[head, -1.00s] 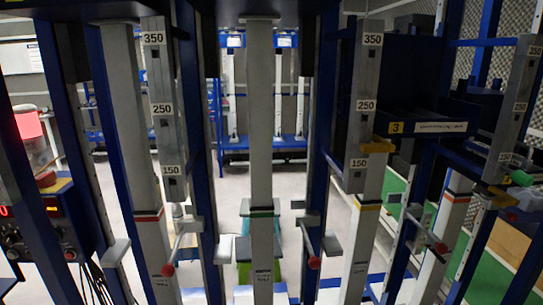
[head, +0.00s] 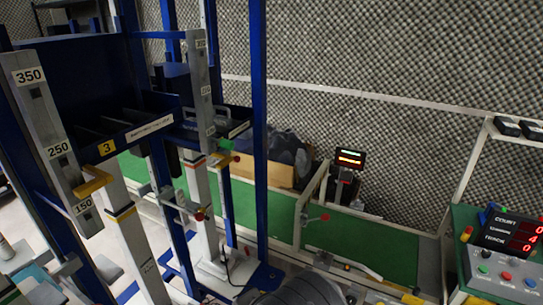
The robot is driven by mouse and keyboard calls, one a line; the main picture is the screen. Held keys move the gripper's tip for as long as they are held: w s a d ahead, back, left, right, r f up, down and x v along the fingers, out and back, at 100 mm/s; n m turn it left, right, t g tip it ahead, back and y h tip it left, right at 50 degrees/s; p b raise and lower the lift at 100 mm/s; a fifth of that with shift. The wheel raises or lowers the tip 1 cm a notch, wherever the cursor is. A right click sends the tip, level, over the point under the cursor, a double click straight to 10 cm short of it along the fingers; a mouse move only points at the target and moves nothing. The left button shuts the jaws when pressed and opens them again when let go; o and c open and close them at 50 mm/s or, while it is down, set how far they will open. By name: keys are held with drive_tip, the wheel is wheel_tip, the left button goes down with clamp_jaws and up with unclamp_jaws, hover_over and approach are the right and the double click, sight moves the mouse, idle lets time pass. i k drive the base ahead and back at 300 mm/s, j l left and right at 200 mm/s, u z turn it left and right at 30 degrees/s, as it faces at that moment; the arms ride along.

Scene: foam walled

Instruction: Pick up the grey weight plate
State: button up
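I cannot make out a grey weight plate for certain in the head view. A dark grey, rounded, ridged thing (head: 308,288) shows at the bottom edge, right of the middle, and is cut off by the frame. I cannot tell what it is. My gripper is not in view.
A blue frame with grey posts marked 350, 250 and 150 (head: 52,140) fills the left. A green-topped walled strip (head: 385,248) runs behind it, with a cardboard box (head: 262,168) and dark bags (head: 288,148). A control panel with red digits (head: 508,238) stands at the right. Foam covers the wall (head: 400,60).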

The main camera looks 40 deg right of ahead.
sight(226, 120)
drive_tip(key=z, duration=0.85)
drive_tip(key=u, duration=0.45)
drive_tip(key=k+u, duration=0.1)
drive_tip(key=u, duration=0.8)
drive_tip(key=k+u, duration=0.1)
drive_tip(key=u, duration=0.8)
drive_tip(key=k+j+u, duration=0.1)
drive_tip(key=u, duration=0.8)
drive_tip(key=z, duration=2.9)
